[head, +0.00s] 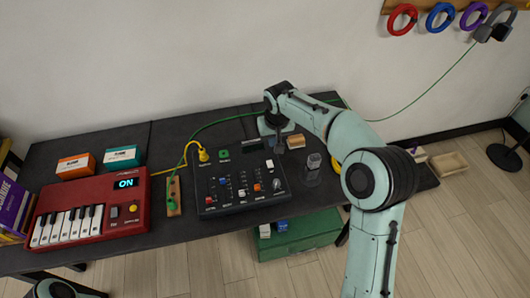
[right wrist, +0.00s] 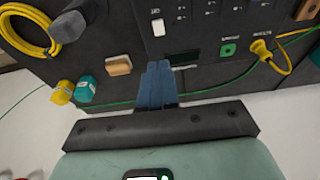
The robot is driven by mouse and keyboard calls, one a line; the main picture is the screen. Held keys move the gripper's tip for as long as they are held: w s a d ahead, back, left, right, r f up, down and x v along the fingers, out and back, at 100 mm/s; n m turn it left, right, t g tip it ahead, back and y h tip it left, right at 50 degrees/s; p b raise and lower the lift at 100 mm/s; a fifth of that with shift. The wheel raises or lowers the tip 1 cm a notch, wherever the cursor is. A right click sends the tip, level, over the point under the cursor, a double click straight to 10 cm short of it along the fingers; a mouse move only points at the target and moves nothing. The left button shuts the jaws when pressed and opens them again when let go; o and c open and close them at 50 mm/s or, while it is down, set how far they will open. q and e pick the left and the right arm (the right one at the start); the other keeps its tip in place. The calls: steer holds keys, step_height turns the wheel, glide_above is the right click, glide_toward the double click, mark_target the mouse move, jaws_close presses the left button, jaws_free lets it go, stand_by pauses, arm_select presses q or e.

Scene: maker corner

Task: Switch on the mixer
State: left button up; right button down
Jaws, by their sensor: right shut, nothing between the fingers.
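The mixer (head: 238,192) is a black box with knobs, sliders and a green jack on the dark table, and its panel also shows in the right wrist view (right wrist: 205,30). Its small display (right wrist: 184,57) is dark. A white rocker switch (right wrist: 158,27) sits on the panel near the display. My right gripper (head: 279,146) is over the mixer's back right corner, its fingers mostly hidden by the wrist. In the right wrist view its blue fingers (right wrist: 158,85) are shut and empty, with the tips below the switch and apart from it in the picture. My left gripper is not in view.
A red keyboard (head: 88,212) with a lit ON display stands left. A yellow cable plug (head: 203,155) sits in the mixer's back left. A green crate (head: 300,234) is below the table.

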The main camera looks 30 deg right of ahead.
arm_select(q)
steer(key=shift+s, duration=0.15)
arm_select(e)
steer(key=shift+s, duration=0.15)
glide_toward(271, 166)
steer(key=x, duration=0.3)
steer(key=w+x, duration=0.1)
steer(key=x, duration=0.2)
steer(key=shift+r, duration=0.1)
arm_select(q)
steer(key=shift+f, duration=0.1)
arm_select(e)
steer(key=shift+s+f, duration=0.1)
steer(key=shift+f, duration=0.3)
steer(key=shift+s+f+b, duration=0.1)
steer(key=shift+f+b, duration=0.35)
steer(key=shift+b, duration=0.1)
steer(key=shift+s+r, duration=0.15)
arm_select(q)
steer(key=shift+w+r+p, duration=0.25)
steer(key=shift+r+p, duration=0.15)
steer(key=shift+p, duration=0.4)
arm_select(e)
steer(key=shift+w+d+r, duration=0.15)
steer(key=shift+w+r, duration=0.1)
steer(key=shift+w, duration=0.6)
